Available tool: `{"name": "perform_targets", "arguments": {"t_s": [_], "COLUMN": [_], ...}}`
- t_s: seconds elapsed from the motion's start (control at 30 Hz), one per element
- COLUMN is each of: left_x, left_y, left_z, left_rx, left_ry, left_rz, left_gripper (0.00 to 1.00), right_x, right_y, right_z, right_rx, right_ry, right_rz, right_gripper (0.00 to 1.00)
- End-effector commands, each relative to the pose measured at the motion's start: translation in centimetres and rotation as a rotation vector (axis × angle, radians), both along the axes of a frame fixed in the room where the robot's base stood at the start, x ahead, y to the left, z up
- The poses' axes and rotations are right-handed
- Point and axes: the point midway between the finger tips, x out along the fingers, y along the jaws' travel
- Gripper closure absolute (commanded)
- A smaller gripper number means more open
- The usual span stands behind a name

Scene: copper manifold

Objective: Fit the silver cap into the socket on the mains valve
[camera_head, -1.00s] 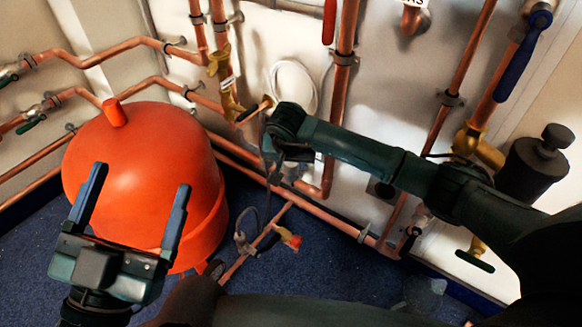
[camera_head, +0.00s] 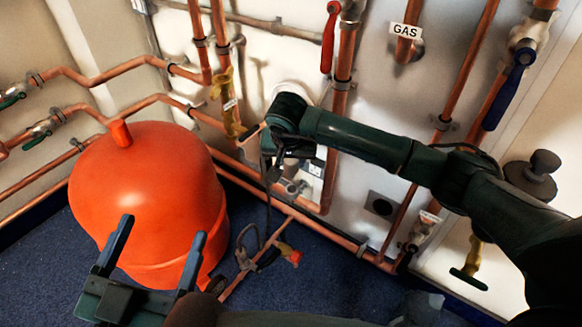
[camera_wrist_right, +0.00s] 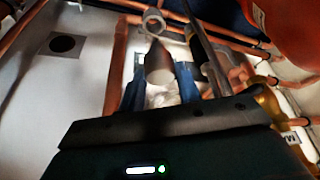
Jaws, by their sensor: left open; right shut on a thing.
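My right gripper (camera_wrist_right: 160,66) is shut on a grey, tapered piece, which looks like the silver cap (camera_wrist_right: 158,64), between its blue fingers in the right wrist view. A silver ring-shaped opening (camera_wrist_right: 153,20), likely the socket on the mains valve, shows just beyond the cap's tip; the two look apart. In the head view my right gripper (camera_head: 272,168) points down in front of the wall pipes, and the cap cannot be made out. Silvery fittings (camera_head: 291,186) sit just right of it by the low pipes. My left gripper (camera_head: 163,229) is open and empty in front of the orange tank.
The orange tank (camera_head: 150,195) stands on blue carpet at the left. Copper pipes (camera_head: 335,130) run closely along the wall around my right gripper. A loose hose with a red-ended fitting (camera_head: 290,254) is below. Red-handled (camera_head: 331,38) and blue-handled (camera_head: 509,88) valves are higher up.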

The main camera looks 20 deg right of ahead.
Motion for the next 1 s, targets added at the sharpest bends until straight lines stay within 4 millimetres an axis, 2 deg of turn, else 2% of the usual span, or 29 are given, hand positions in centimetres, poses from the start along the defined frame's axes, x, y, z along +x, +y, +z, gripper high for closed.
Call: {"name": "perform_targets", "arguments": {"t_s": [0.03,0.2,0.63,1.0], "left_x": [-0.1,0.0,0.0,0.0], "left_y": [0.0,0.2,0.2,0.2], "left_z": [0.1,0.1,0.2,1.8], "left_rx": [0.004,0.024,0.027,0.027], "left_ry": [0.012,0.003,0.001,0.000], "left_rz": [0.004,0.013,0.014,0.013], "left_gripper": [0.15,0.15,0.15,0.15], "right_x": [0.0,0.0,0.0,0.0], "right_y": [0.0,0.0,0.0,0.0], "right_z": [1.2,2.6,2.9,5.0], "right_rx": [-0.001,0.000,0.000,0.000], "right_ry": [-0.002,0.001,0.001,0.000], "right_rz": [0.001,0.000,0.000,0.001], "right_gripper": [0.90,0.90,0.90,0.90]}}
